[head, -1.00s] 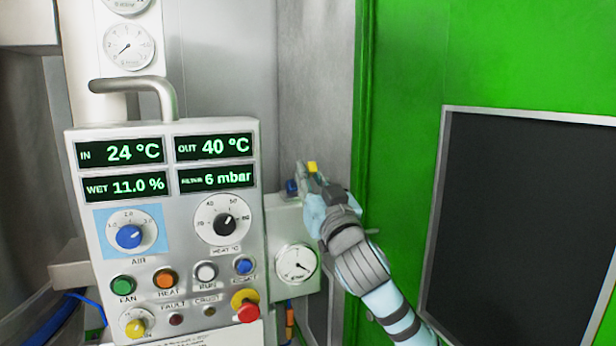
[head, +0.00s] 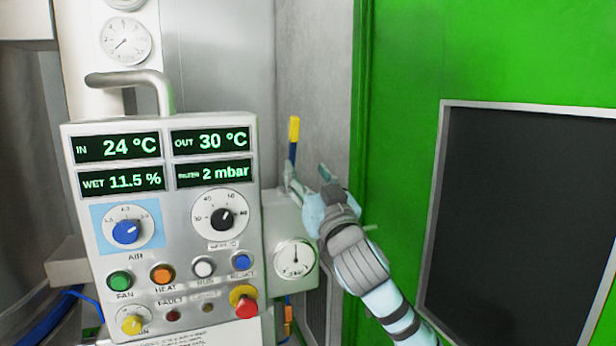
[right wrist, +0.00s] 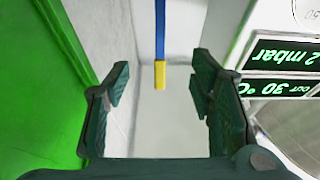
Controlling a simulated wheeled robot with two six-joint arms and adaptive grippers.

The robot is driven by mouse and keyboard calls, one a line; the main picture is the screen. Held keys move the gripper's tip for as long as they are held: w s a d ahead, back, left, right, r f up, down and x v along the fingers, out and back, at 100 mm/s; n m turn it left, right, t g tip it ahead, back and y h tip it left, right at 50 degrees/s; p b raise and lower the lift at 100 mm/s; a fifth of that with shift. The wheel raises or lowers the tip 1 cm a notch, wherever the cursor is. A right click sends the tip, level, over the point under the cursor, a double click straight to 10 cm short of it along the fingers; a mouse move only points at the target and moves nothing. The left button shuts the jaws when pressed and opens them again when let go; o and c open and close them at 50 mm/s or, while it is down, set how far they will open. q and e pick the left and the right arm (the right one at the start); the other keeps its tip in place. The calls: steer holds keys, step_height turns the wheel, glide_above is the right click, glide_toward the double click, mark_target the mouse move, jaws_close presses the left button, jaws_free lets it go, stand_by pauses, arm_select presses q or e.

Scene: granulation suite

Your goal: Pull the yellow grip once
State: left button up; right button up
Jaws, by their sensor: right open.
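The yellow grip (head: 294,129) is the top end of a blue lever that stands upright behind the small gauge box (head: 290,225), right of the control panel. My right gripper (head: 308,178) is just below and to the right of the lever, open and apart from the grip. In the right wrist view the yellow grip (right wrist: 160,75) and its blue lever lie beyond the two open jaws (right wrist: 160,90), roughly centred between them, with nothing held. My left gripper is not in view.
The control panel (head: 240,277) with displays, knobs and buttons stands left of my right arm. A green wall (head: 402,60) with a dark window rises close on the right. A grey wall lies behind the lever.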

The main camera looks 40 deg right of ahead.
steer(key=b+v, duration=0.6)
steer(key=v, duration=0.3)
stand_by(0.4)
